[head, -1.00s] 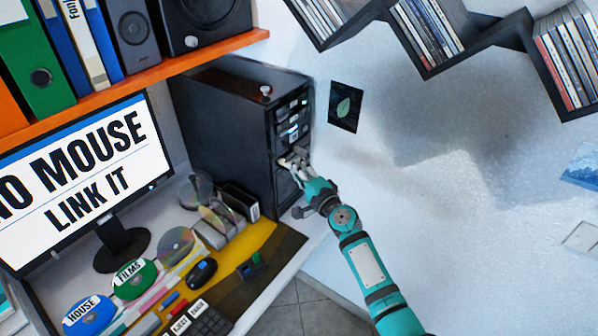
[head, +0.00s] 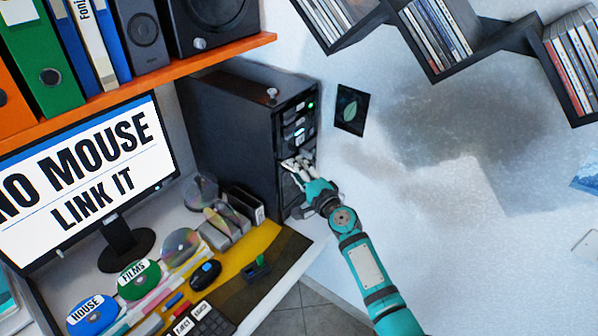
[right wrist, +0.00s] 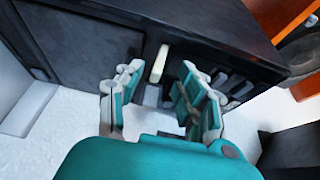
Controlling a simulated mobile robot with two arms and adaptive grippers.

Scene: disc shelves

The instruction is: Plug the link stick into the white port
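The black computer tower (head: 230,130) stands at the back of the desk, with lit ports and drives on its narrow front. My right gripper (head: 298,167) is at the lower part of that front. In the right wrist view my right gripper (right wrist: 160,97) has its two fingers spread apart. A pale cream stick-like piece (right wrist: 159,63) stands out at the tower front, ahead of the gap and apart from both fingers. I cannot tell whether it is the link stick or how it sits in a port. The white port is not clearly seen. My left gripper is out of view.
A monitor (head: 85,165) reads "NO MOUSE LINK IT". A mouse (head: 205,273), discs and a small dark holder (head: 257,268) lie on the desk. An orange shelf (head: 215,57) runs above. Free room lies right of the tower, before the wall.

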